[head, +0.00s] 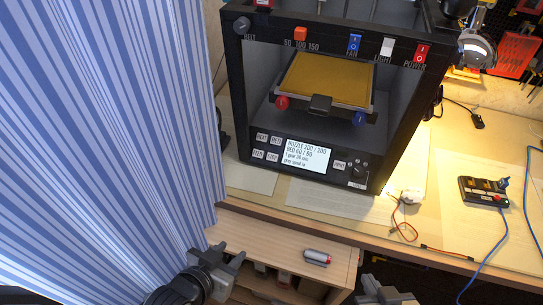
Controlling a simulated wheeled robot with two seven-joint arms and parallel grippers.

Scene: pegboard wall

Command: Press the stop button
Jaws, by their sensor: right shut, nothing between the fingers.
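A black-framed 3D printer (234,90) stands on the workbench. Its front panel has a lit screen (306,156) with small white buttons to its left. The lower button nearest the screen appears to be the stop button (272,156); its lettering is small. My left gripper (236,261) is low in the view, below and left of the panel and apart from it; its finger gap is unclear. My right gripper (390,292) is shut and empty at the bottom edge, partly cut off, well below the printer.
A blue striped curtain (95,120) fills the left side beside my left arm. A wooden drawer unit (260,235) with a red-and-grey cylinder (317,257) on top lies below the bench (450,220). A dark control box (482,191) and wires are at right.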

